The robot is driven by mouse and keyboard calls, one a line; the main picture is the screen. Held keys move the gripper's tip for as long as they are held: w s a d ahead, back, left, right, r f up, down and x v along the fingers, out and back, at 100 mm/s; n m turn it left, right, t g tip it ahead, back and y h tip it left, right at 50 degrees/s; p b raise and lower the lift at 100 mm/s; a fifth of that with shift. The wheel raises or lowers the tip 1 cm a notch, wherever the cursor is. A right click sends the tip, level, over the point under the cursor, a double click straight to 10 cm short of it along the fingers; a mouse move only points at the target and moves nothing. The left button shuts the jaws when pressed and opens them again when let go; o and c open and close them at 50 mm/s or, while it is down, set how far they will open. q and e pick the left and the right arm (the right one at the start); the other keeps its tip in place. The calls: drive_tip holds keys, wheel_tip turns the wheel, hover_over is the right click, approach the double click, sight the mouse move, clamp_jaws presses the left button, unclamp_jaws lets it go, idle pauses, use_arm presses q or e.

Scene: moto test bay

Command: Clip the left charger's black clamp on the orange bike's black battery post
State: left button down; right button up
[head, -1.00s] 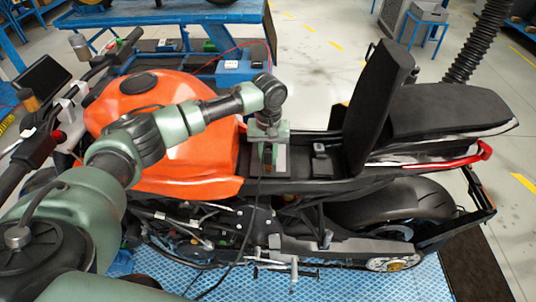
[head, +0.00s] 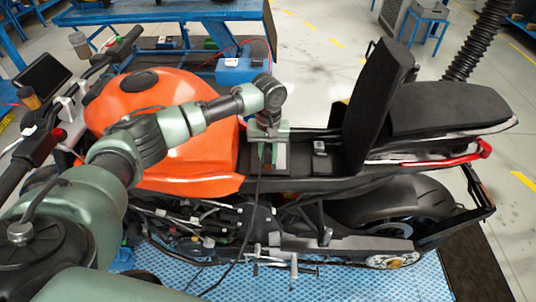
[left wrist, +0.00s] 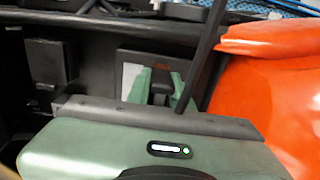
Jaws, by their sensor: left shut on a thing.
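The orange bike (head: 165,115) stands across the head view, its seat raised. My left gripper (head: 266,152) points down into the open bay behind the tank. In the left wrist view its green fingers (left wrist: 158,88) are shut on the black clamp (left wrist: 160,92), which is mostly hidden between them. A black cable (head: 252,215) hangs from the gripper down the bike's near side. The battery (head: 282,160) lies below and around the fingertips. I cannot make out the black post or whether the clamp touches it. My right gripper is out of view.
A blue charger box (head: 243,68) with a red cable is behind the bike, by a blue workbench (head: 165,16). The upright seat (head: 382,105) stands right of the bay. A small black box (head: 320,152) sits in the bay beside the battery. The orange tank borders the bay's left.

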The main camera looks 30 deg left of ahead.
sight(268, 148)
use_arm(q)
drive_tip(key=shift+f, duration=0.2)
drive_tip(key=c, duration=1.2)
unclamp_jaws()
drive_tip(key=shift+o, duration=0.2)
drive_tip(key=shift+r, duration=0.4)
wheel_tip(268, 148, up, 6)
drive_tip(key=shift+r+b, duration=0.15)
drive_tip(key=shift+b, duration=1.05)
drive_tip(key=shift+r, duration=0.4)
drive_tip(key=shift+s+f, duration=0.1)
